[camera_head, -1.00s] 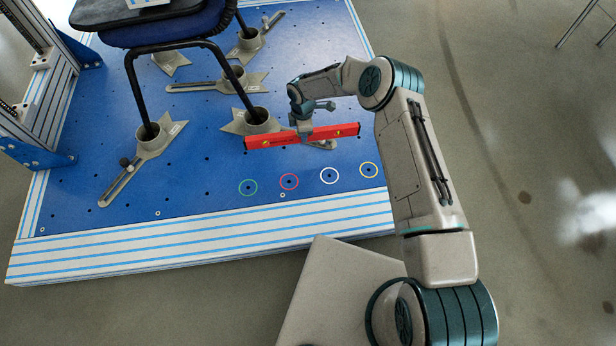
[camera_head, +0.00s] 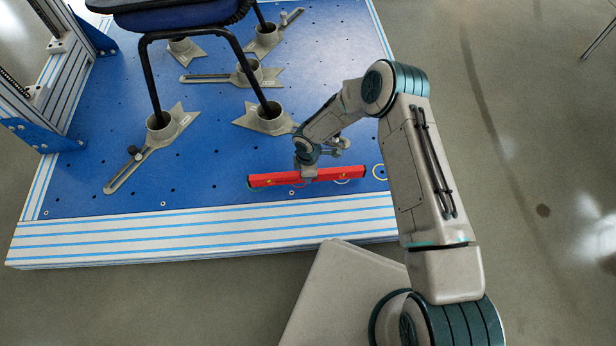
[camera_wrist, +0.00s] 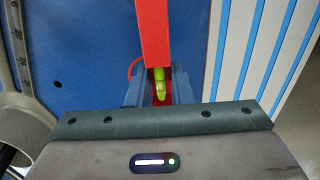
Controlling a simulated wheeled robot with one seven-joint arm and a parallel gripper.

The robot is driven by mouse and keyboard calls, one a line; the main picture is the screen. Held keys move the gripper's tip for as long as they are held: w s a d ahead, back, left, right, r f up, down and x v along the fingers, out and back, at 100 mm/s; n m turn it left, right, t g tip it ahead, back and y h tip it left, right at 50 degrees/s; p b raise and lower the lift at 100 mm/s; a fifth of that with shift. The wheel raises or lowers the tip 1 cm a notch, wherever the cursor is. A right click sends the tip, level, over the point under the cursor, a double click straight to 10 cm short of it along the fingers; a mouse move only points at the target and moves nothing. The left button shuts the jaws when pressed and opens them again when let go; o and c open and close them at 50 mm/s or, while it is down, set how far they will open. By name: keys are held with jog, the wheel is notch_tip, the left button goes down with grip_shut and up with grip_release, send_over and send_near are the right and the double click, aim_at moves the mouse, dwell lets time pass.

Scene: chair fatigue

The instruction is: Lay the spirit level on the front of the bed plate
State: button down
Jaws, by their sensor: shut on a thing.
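The red spirit level (camera_head: 270,181) is in my gripper (camera_head: 309,174), which is shut on it near its middle. In the head view the level lies left to right over the front part of the blue bed plate (camera_head: 215,195). It covers most of the coloured rings there. In the wrist view the level (camera_wrist: 153,35) runs up the picture from between the fingers (camera_wrist: 158,92), with a yellow-green vial showing. I cannot tell whether the level touches the plate or hangs just above it.
A chair (camera_head: 190,18) stands on the plate with its legs in grey socket clamps (camera_head: 172,124). A grey clamp (camera_head: 268,118) is close behind my gripper. The striped front edge (camera_head: 200,234) is clear.

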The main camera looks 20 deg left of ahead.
jog(key=shift+f, duration=0.75)
jog(key=shift+f, duration=0.15)
jog(key=c, duration=1.3)
grip_release()
notch_tip(320, 180, up, 12)
jog(key=p, duration=0.4)
